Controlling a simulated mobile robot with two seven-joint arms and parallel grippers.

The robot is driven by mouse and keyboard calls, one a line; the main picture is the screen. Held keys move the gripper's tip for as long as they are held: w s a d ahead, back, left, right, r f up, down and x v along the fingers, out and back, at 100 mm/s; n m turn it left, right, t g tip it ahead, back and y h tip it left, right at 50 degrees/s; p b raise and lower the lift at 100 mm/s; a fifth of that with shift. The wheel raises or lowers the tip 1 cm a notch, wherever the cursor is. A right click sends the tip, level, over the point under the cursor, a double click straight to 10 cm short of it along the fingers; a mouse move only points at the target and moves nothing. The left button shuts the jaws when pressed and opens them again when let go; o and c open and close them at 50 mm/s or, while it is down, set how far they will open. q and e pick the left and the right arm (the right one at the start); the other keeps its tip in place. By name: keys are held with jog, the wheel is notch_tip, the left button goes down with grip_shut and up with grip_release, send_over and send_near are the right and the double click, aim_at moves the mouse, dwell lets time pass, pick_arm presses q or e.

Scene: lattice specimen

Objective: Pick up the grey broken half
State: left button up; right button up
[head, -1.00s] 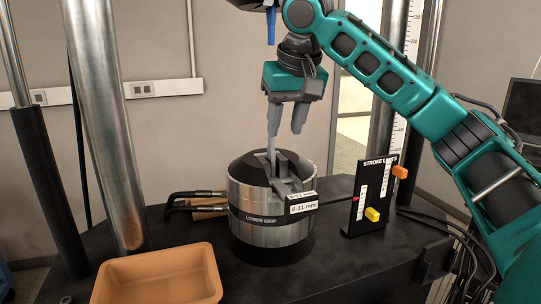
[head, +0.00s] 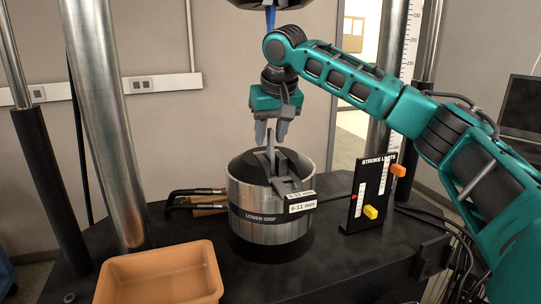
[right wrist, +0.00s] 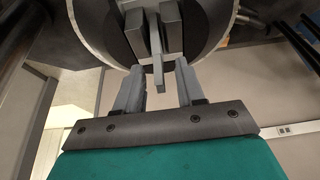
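The grey broken half (head: 270,152) is a narrow flat strip standing upright in the jaws of the lower grip (head: 268,232). In the right wrist view its free end (right wrist: 157,72) points towards my right gripper. My right gripper (head: 270,134) is above the lower grip, fingers pointing down, at the strip's top. In the right wrist view the right gripper (right wrist: 158,70) is open, with a finger on each side of the strip and visible gaps between. A blue piece (head: 270,18) hangs from the upper grip (head: 250,4). My left gripper is out of view.
An empty orange tray (head: 207,270) stands at the front left. A black stroke limits panel (head: 358,210) with yellow and orange markers stands right of the lower grip. Metal columns (head: 100,120) rise at both sides.

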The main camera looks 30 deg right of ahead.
grip_shut()
jog(key=shift+r, duration=0.1)
dwell(0.7)
